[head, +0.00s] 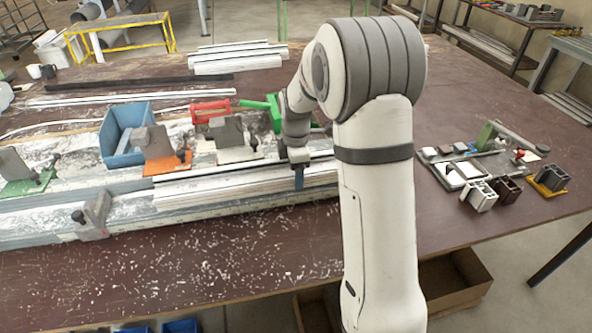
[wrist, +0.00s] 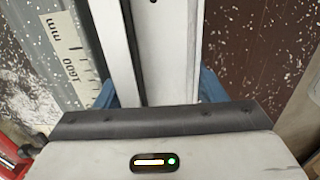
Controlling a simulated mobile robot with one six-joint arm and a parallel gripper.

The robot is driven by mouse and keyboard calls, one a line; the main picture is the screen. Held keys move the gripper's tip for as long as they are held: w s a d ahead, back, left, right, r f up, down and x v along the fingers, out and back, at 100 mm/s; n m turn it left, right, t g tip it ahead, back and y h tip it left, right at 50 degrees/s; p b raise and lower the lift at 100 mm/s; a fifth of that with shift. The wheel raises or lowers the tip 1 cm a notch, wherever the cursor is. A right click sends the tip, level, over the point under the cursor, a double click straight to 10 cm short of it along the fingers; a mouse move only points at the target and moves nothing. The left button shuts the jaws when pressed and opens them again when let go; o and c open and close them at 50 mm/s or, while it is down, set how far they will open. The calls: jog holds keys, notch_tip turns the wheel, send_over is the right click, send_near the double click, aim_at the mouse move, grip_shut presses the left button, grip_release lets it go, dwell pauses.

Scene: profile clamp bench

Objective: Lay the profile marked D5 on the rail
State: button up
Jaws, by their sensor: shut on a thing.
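My gripper (head: 298,182) points down near the right end of the long white profiles, by the bench's middle. In the wrist view, its blue fingers (wrist: 158,92) are shut on a pale metal profile (wrist: 180,50), one on each side. In the head view, long white profiles (head: 225,187) lie along the front of the pale rail (head: 45,225), reaching under my gripper. I cannot tell whether the held profile touches the rail. No D5 mark can be read; the near end of the profile is hidden by the gripper body.
A scale strip (wrist: 70,50) runs left of the profile. Clamps with orange (head: 168,163), green (head: 28,183) and white bases stand along the rail, near a blue bin (head: 122,150). More profiles (head: 235,58) lie behind. Small fixtures (head: 480,190) stand right. The shavings-strewn front is otherwise clear.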

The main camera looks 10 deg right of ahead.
jog(key=shift+f, duration=0.2)
jog(key=o, duration=1.5)
jog(key=shift+r, duration=0.15)
jog(key=shift+r, duration=0.15)
notch_tip(320, 180, up, 6)
jog(key=shift+r+b, duration=0.1)
jog(key=shift+b, duration=0.2)
jog(key=shift+s+r, duration=0.25)
jog(key=shift+r, duration=0.4)
